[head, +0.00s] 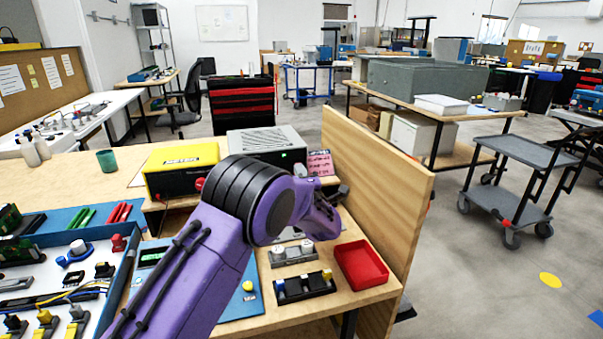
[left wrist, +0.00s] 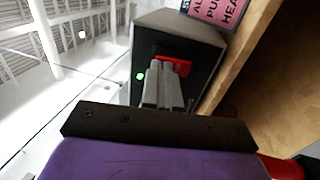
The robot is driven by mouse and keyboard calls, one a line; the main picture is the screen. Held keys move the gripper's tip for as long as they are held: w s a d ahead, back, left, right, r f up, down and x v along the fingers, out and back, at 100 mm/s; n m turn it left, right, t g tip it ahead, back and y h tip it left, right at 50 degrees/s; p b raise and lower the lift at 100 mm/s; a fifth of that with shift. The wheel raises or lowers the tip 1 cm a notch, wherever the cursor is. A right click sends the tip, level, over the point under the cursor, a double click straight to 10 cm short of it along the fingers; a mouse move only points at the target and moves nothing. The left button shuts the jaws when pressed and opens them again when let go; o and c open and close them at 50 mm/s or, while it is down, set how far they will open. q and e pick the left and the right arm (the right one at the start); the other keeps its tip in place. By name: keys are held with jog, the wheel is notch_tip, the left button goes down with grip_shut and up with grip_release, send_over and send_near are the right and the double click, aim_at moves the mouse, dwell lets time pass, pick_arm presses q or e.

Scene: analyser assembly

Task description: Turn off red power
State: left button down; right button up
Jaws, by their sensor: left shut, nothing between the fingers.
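My left arm reaches across the bench from the lower left in the head view, its gripper (head: 338,193) near the bench's right side. In the left wrist view the gripper's two grey fingers (left wrist: 164,88) are pressed together with nothing between them. Their tips overlap a red switch (left wrist: 180,65) on the dark front of a box (left wrist: 188,38); I cannot tell whether they touch it. A green light (left wrist: 140,76) is lit on that front. In the head view the grey box (head: 267,140) also shows a green light; its switch is hidden there. My right gripper is not in view.
A yellow instrument (head: 181,160) stands left of the grey box. A pink note (head: 320,163) is right of it, beside a wooden side panel (head: 375,170). A red tray (head: 361,265) and a black holder (head: 305,287) lie in front.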

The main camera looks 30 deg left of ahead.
pick_arm(q)
jog(key=s+d+r+p, duration=0.1)
jog(key=s+d+r, duration=0.2)
jog(key=s+d, duration=0.5)
jog(key=shift+s+d+r+g+h+p, duration=0.3)
jog(key=shift+s+d+r+h, duration=0.1)
jog(key=shift+d, duration=0.55)
dwell(0.3)
